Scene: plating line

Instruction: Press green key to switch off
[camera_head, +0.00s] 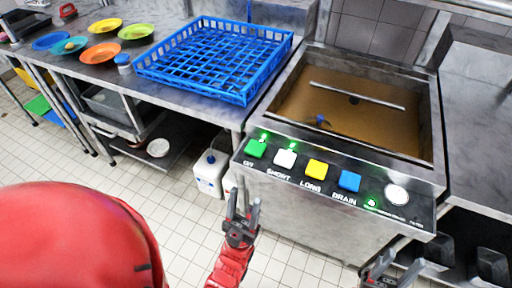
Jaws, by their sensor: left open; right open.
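The green key (255,148) is at the left end of the control panel on the front of a steel sink machine (345,215). A small green light glows just above it. To its right are a white key (285,158), a yellow key (316,169) and a blue key (349,181). My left gripper (244,204) is open and empty, in front of the machine, below the green key in the picture and apart from it. My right gripper (402,268) is open at the bottom right, below the panel, partly cut off by the frame edge.
The basin (350,108) holds brown liquid. A blue rack (215,60) stands on the steel counter to the left, with several coloured plates (100,53) beyond it. A white canister (212,172) is on the floor beside the machine. A round pale knob (397,195) is on the panel's right.

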